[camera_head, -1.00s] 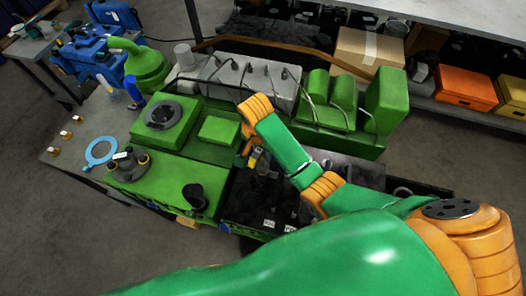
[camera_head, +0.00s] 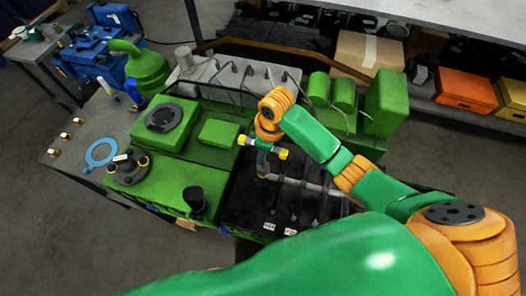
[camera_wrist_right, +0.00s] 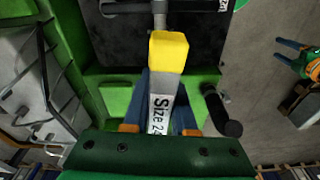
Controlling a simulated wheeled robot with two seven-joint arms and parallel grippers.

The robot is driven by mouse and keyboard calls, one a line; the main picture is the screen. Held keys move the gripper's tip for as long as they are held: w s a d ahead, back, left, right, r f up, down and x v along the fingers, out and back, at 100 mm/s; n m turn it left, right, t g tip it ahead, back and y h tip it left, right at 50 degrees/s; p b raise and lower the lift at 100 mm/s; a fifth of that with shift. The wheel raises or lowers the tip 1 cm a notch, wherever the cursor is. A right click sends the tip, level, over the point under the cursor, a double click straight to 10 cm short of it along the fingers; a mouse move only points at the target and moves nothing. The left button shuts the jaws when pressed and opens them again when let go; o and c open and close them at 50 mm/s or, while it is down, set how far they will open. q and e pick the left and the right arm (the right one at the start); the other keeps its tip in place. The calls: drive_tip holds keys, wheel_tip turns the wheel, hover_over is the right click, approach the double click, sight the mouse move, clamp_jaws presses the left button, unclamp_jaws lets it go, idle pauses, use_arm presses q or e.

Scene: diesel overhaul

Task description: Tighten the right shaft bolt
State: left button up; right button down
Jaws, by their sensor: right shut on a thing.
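My right gripper (camera_head: 262,155) is above the left end of the black bay, pointing down. It is shut on a grey tool (camera_wrist_right: 161,105) labelled "Size 24" with a yellow end (camera_wrist_right: 168,52). A grey shaft (camera_head: 312,186) runs across the black bay, held by dark brackets. In the wrist view the tool's yellow end overlaps the shaft's end (camera_wrist_right: 159,12); I cannot tell whether they touch. The right shaft bolt cannot be made out. My left gripper is not in view.
The green engine block (camera_head: 178,185) lies left of the bay, with a black upright pipe (camera_head: 194,200) near its front edge. Green cylinders (camera_head: 343,95) stand behind the bay. A blue ring (camera_head: 101,153) and small brass parts (camera_head: 65,136) lie on the left bench.

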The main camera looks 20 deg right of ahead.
drive_tip(key=n, duration=0.4)
drive_tip(key=n+g, duration=0.1)
drive_tip(key=n, duration=0.8)
drive_tip(key=shift+g, duration=0.4)
